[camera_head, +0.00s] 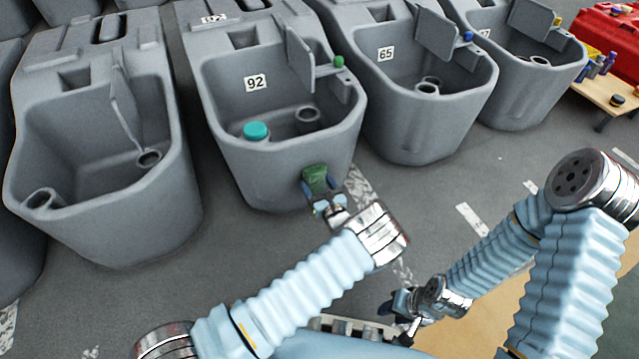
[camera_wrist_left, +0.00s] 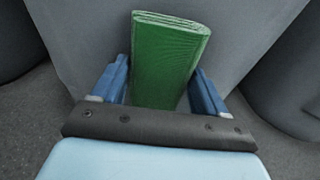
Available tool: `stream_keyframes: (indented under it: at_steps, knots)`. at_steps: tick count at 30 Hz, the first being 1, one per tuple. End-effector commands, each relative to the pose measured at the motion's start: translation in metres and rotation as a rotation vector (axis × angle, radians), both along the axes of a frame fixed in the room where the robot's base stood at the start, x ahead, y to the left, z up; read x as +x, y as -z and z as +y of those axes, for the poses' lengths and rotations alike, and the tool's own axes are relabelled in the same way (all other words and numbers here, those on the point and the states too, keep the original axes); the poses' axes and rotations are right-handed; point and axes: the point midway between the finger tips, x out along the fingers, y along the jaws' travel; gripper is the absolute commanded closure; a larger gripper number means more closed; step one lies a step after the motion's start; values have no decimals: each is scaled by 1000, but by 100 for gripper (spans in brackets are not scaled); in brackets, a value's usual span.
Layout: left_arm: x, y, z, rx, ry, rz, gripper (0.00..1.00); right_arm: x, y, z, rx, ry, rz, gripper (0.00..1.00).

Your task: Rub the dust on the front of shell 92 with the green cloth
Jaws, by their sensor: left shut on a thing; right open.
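Shell 92 (camera_head: 285,168) is a grey open tank with a white "92" label, standing second from the left in the head view. Its grey front wall also fills the middle of the left wrist view (camera_wrist_left: 240,45). My left gripper (camera_head: 322,196) is shut on the folded green cloth (camera_head: 316,178) in front of the right part of that wall. The cloth stands out between the two blue fingers in the left wrist view (camera_wrist_left: 168,60). I cannot tell whether it touches the wall. No dust can be made out. My right gripper (camera_head: 392,308) is open and empty, low over the floor.
A teal cap (camera_head: 256,131) sits inside shell 92. Shell 65 (camera_head: 415,125) stands to its right and another grey tank (camera_head: 110,215) to its left. A wooden table (camera_head: 605,95) with bottles and a red case (camera_head: 610,38) is at far right. The floor in front is clear.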

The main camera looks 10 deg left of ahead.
Motion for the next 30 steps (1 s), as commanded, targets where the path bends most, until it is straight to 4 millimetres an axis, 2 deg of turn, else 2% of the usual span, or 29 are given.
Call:
stream_keyframes:
  at_steps: [3, 13, 21, 30]
  knots:
    - [-7, -3, 11, 1, -2, 2, 55, 0, -11, 0, 0, 0, 0, 57]
    - [-16, -2, 25, 1, -2, 1, 55, 0, -18, 0, 0, 0, 0, 57]
    - [-28, -3, 48, 3, -3, 1, 55, 0, -32, 0, 0, 0, 0, 57]
    - [-30, -1, 54, 3, -6, -2, 55, 0, -32, 0, 0, 0, 0, 57]
